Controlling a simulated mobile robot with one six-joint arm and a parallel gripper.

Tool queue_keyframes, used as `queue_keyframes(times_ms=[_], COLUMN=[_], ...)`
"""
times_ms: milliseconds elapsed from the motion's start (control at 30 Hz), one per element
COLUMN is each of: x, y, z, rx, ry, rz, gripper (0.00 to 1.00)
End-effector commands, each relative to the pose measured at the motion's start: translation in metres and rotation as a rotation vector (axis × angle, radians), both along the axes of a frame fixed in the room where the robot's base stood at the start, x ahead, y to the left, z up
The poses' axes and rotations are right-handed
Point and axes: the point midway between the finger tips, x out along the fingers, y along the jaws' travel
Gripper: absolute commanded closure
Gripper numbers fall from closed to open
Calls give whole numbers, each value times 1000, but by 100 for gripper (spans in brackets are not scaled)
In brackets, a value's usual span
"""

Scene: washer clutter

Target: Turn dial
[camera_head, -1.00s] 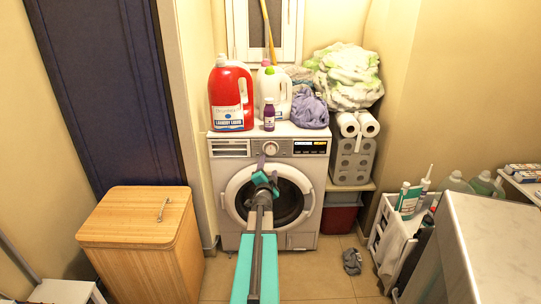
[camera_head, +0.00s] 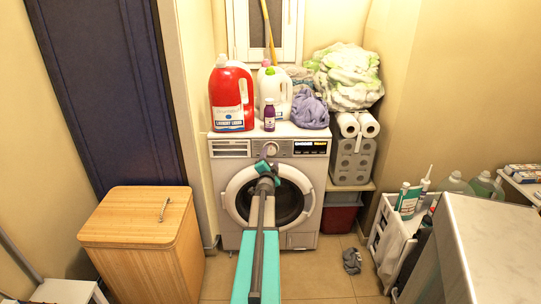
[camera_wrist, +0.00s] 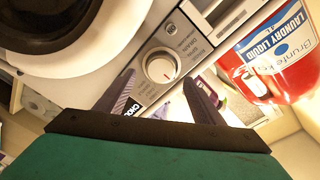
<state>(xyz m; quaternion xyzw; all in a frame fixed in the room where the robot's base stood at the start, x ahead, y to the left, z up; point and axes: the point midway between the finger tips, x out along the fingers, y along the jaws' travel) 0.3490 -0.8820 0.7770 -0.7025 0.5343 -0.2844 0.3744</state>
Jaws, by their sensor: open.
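The dial (camera_head: 271,149) is a round white knob on the washing machine's (camera_head: 233,220) front control panel. In the wrist view the dial (camera_wrist: 160,67) has a red mark on its face and lies between and beyond my two fingers. My gripper (camera_wrist: 162,92) is open, with one finger on each side of the dial in the picture. I cannot tell whether either finger touches it. In the head view my gripper (camera_head: 265,168) is just below the dial, in front of the panel, and partly hides the door.
A red detergent jug (camera_head: 231,95), a white jug (camera_head: 272,91), a purple bottle (camera_head: 269,117) and a purple cloth (camera_head: 308,110) sit on the washer top. A wooden hamper (camera_head: 140,217) stands left. A white crate (camera_head: 385,225) and a counter (camera_head: 500,240) stand right.

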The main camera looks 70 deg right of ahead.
Motion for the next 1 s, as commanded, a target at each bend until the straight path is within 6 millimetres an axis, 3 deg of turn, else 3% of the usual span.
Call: queue_keyframes(times_ms=[500,1000], x=[10,11], y=[-41,-47], z=[0,0], rx=[0,0], ry=[-1,-1], rz=[-1,-2], gripper=[38,38])
